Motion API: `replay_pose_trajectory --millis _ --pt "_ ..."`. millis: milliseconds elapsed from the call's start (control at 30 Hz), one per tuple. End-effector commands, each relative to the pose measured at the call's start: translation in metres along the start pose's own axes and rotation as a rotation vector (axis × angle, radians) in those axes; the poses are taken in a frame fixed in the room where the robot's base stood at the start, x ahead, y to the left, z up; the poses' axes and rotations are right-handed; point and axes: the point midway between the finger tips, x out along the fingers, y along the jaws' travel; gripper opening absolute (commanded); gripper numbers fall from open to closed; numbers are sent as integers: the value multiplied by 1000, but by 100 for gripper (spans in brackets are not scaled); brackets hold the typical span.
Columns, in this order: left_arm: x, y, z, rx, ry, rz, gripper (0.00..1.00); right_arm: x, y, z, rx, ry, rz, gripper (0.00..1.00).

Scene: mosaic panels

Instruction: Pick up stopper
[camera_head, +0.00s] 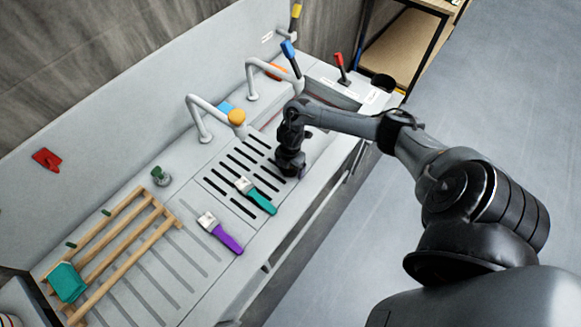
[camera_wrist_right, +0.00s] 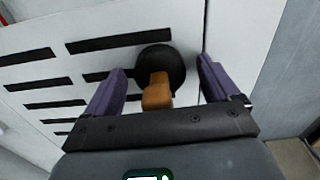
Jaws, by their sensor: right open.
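The stopper (camera_wrist_right: 175,64), a round black disc with an orange-brown grip, lies at the edge of the slotted drain area in the right wrist view. My right gripper (camera_wrist_right: 160,70) is open above it, with one purple finger on each side and gaps between fingers and stopper. In the head view my right gripper (camera_head: 292,172) points down over the right end of the slotted surface and hides the stopper. My left gripper is in neither view.
A teal-handled brush (camera_head: 259,197) and a purple-handled brush (camera_head: 224,235) lie nearby on the counter. A wooden rack (camera_head: 120,255) with a teal block (camera_head: 66,283) is at left.

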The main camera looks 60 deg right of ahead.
Motion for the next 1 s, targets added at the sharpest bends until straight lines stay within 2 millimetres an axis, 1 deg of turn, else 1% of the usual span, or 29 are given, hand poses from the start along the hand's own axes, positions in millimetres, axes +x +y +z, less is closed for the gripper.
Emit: replay_pose_trajectory --millis 33,67,433,467,767,867,1000 --pt "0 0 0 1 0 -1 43 0 0 0 0 0 0 89" --pt "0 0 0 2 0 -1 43 0 0 0 0 0 0 86" --pt "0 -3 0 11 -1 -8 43 0 0 0 0 0 0 29" --pt "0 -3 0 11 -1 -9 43 -1 0 0 0 0 0 27" --pt "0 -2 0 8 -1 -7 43 -2 0 0 0 0 1 27" --pt "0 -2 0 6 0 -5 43 -7 1 0 -1 1 2 27" --pt "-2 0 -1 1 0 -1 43 -20 1 0 -2 0 3 27"
